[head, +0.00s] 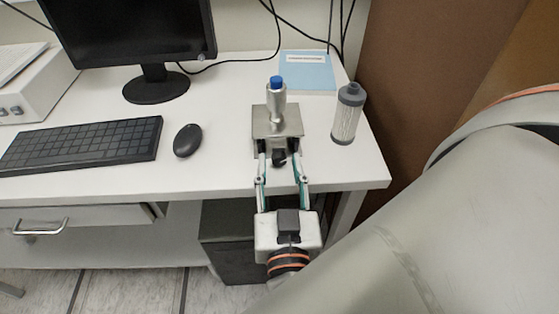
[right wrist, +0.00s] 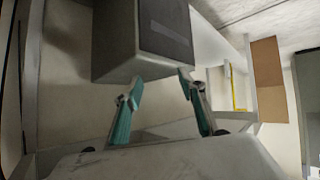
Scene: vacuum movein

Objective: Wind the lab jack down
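The lab jack (head: 291,121) is a metal box-like stand near the front edge of the white desk. A silver bottle with a blue cap (head: 277,100) stands upright on top of it. A black knob (head: 279,157) sticks out of the jack's front. I see no contact with the knob. My right gripper shows in the right wrist view (right wrist: 160,82), open and empty, its fingers pointing toward a dark grey box (right wrist: 143,42).
A grey-capped filter cylinder (head: 347,114) stands right of the jack, with a blue booklet (head: 307,76) behind. A mouse (head: 187,140), keyboard (head: 80,145) and monitor (head: 130,30) are at left. A brown panel (head: 420,75) borders the desk's right side.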

